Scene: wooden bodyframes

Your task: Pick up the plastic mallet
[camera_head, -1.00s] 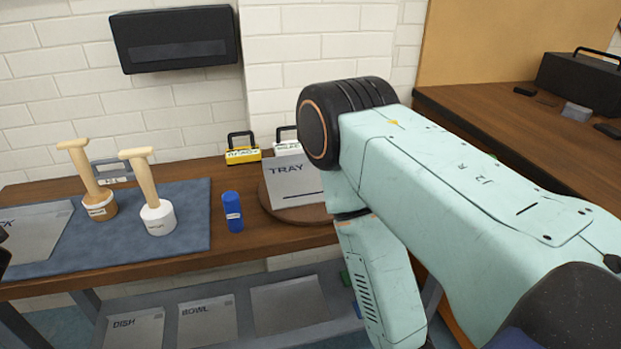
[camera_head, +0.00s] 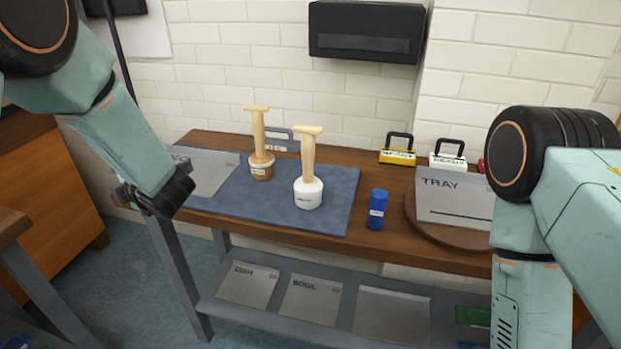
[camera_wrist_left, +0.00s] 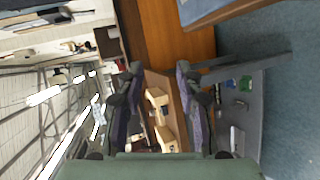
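Two mallets stand upright on their heads on the blue mat (camera_head: 240,200), wooden handles up. One mallet (camera_head: 308,186) has a white head, which looks like plastic; the other mallet (camera_head: 260,150) has a brown head and stands behind and to its left. Their labels are too small to read. My left gripper (camera_head: 165,198) is at the table's left front edge, left of both mallets and apart from them. In the left wrist view its fingers (camera_wrist_left: 156,85) are spread with nothing gripped. My right arm shows at the right, but its gripper is out of view.
A blue cylinder (camera_head: 377,210) stands right of the mat. Further right, a grey TRAY panel (camera_head: 455,199) rests on a round wooden board (camera_head: 425,226). Yellow (camera_head: 397,157) and white (camera_head: 447,161) handled tags stand behind. A lower shelf (camera_head: 340,326) holds labelled panels.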

